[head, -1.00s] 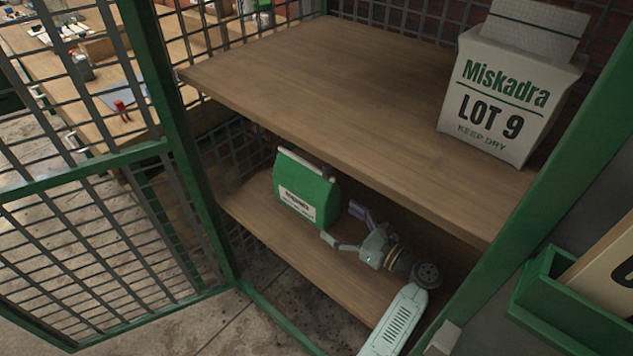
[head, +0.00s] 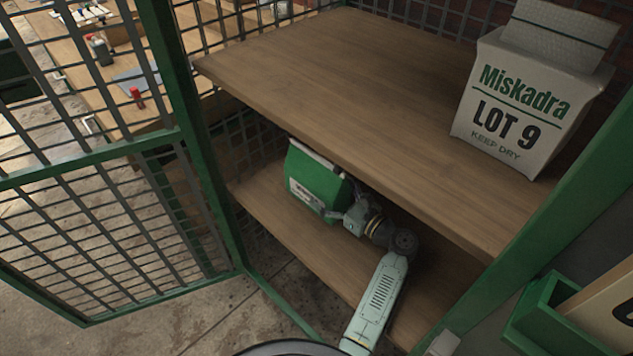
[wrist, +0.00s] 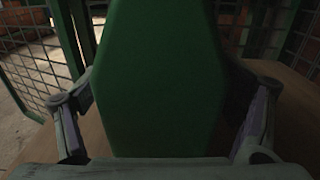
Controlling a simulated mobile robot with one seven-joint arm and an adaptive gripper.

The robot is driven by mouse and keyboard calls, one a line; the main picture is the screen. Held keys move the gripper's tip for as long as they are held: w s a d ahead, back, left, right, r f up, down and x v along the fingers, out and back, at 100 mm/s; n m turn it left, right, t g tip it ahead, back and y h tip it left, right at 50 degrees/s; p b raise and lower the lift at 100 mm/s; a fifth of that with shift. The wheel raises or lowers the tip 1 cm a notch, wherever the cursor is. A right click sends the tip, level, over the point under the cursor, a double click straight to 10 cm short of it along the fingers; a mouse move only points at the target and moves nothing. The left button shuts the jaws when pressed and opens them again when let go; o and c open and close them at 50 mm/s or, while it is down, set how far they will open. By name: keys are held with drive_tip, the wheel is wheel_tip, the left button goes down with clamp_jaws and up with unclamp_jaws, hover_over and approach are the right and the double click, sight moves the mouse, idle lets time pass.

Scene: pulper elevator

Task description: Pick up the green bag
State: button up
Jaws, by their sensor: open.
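The green bag (head: 318,184) stands upright on the lower wooden shelf, with a white label on its front and a pale top edge. My gripper (head: 347,209) is at the right side of the bag in the head view, and its far finger is hidden. In the wrist view the green bag (wrist: 155,75) fills the middle, between the two open fingers of my gripper (wrist: 160,100). One finger is at each side of it. I cannot tell whether either finger touches the bag.
The upper shelf (head: 330,95) lies close above the bag and my arm. A white Miskadra sack (head: 520,105) stands on it at the right. A green mesh door (head: 90,180) stands open at the left. A green holder (head: 555,320) is at the lower right.

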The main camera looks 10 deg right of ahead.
drive_tip(key=shift+x, duration=0.8)
drive_tip(key=shift+c, duration=0.2)
drive_tip(key=c, duration=1.5)
